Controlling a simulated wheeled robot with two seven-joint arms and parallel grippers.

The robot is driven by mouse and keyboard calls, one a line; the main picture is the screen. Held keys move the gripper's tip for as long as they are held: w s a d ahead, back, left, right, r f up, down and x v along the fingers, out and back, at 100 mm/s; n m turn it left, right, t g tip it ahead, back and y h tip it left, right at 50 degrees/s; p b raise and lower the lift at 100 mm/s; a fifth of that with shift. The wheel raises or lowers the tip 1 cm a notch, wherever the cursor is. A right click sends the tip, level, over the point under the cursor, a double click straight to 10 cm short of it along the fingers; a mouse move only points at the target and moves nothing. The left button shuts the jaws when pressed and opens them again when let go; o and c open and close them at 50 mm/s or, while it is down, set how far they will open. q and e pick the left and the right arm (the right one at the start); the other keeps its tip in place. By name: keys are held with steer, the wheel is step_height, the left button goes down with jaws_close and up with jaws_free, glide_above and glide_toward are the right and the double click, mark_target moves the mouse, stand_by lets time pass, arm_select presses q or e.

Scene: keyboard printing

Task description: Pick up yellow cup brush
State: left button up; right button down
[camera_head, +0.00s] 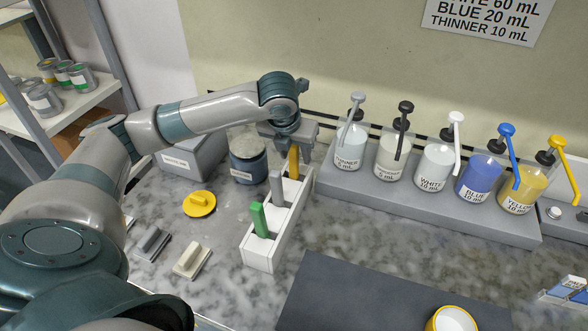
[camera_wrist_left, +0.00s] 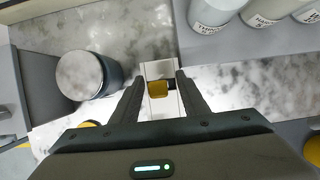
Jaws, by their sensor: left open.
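The brush with the yellow handle (camera_head: 293,162) stands upright in the rear slot of the white holder (camera_head: 282,222); its lower part is hidden inside. My left gripper (camera_head: 290,143) is over that rear slot, pointing down. In the left wrist view, its two open fingers (camera_wrist_left: 160,80) lie on either side of the yellow handle (camera_wrist_left: 158,90), with gaps showing on both sides. My right gripper is not in view.
A dark jar (camera_head: 248,163) stands left of the holder. Several pump bottles stand on a grey rack (camera_head: 425,205) to the right. A yellow lid (camera_head: 199,204) lies at left. A yellow-rimmed cup (camera_head: 436,325) is on the dark mat (camera_head: 370,295) in front.

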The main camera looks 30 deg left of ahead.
mark_target(294, 173)
arm_select(q)
steer(key=shift+p+x, duration=0.45)
steer(key=shift+x, duration=1.3)
steer(key=shift+a, duration=0.1)
steer(key=shift+r, duration=0.1)
jaws_close()
